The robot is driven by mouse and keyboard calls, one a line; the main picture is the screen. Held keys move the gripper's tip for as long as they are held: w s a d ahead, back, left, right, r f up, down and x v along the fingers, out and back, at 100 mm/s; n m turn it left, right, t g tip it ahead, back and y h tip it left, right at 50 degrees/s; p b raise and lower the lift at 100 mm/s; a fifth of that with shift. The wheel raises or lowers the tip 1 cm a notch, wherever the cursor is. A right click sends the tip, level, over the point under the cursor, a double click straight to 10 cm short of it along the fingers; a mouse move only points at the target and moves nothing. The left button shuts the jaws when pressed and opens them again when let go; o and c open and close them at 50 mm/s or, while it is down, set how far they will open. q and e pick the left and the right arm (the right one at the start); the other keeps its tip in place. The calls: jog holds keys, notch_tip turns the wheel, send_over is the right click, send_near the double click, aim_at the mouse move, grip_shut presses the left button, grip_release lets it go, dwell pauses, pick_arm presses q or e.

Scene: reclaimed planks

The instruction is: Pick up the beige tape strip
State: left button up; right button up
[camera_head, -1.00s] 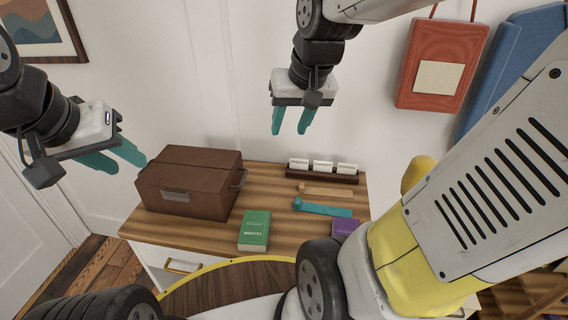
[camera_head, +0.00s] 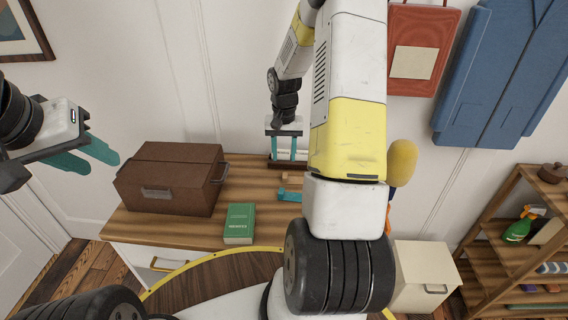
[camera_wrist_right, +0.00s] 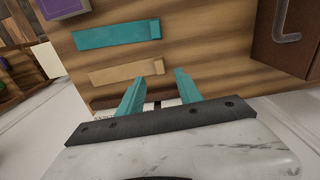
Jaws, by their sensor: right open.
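The beige tape strip (camera_wrist_right: 128,71) lies flat on the wooden cabinet top in the right wrist view, between the teal strip and my right gripper. In the head view only a short end of the beige strip (camera_head: 291,180) shows; my right arm hides the rest. My right gripper (camera_head: 287,160) is open and empty, fingers pointing down near the back of the top. In the right wrist view its fingers (camera_wrist_right: 157,86) reach toward the beige strip's end. The teal strip (camera_wrist_right: 115,34) lies beside it. My left gripper (camera_head: 92,160) hangs at the far left, away from the cabinet, its fingers slightly apart.
A brown box (camera_head: 168,180) with handles stands on the left of the cabinet top (camera_head: 262,196). A green book (camera_head: 239,222) lies near the front edge. A purple item (camera_wrist_right: 62,8) lies past the teal strip. A shelf (camera_head: 500,245) stands at right.

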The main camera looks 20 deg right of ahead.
aim_at(285, 175)
notch_tip(285, 175, down, 2)
jog(key=shift+w+d+f, duration=0.1)
jog(key=shift+d, duration=0.05)
jog(key=f, duration=0.7)
jog(key=shift+w+d, duration=0.15)
jog(key=shift+w, duration=0.2)
grip_shut()
